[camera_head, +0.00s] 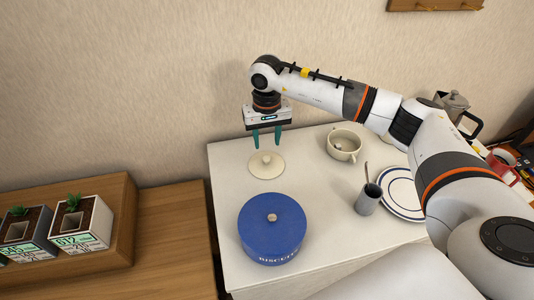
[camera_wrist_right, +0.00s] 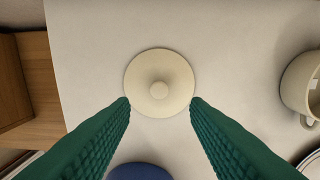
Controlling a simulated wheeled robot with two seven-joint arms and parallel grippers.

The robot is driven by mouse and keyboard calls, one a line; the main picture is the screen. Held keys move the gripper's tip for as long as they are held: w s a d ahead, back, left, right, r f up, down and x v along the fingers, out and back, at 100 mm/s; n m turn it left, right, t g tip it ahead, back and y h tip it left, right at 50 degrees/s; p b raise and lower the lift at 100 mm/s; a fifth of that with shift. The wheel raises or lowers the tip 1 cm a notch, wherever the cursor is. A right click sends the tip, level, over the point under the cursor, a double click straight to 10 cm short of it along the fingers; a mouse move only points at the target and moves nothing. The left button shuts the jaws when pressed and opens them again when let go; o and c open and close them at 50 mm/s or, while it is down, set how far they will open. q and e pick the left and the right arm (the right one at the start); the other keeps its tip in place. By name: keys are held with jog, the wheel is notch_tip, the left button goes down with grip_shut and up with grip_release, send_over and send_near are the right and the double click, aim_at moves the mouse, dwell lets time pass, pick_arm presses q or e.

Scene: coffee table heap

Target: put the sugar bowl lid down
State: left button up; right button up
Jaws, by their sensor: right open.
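The cream sugar bowl lid (camera_head: 266,165) lies flat on the white table, knob up. My right gripper (camera_head: 265,143) is above the lid, pointing down, with its green fingers apart and nothing between them. In the right wrist view the lid (camera_wrist_right: 159,83) shows whole, just beyond the two spread fingertips. The cream sugar bowl (camera_head: 344,144) stands uncovered to the right of the lid, with something small inside. Its edge also shows at the right of the right wrist view (camera_wrist_right: 301,85). My left gripper is not in view.
A blue biscuit tin (camera_head: 272,229) stands in front of the lid. A grey cup (camera_head: 368,200) with a spoon, a plate (camera_head: 404,193), a moka pot (camera_head: 453,104) and a red mug (camera_head: 503,166) are to the right.

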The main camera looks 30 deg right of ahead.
aim_at(267, 158)
jog(key=shift+r+b, duration=0.35)
jog(key=shift+r, duration=2.05)
jog(key=shift+r, duration=0.1)
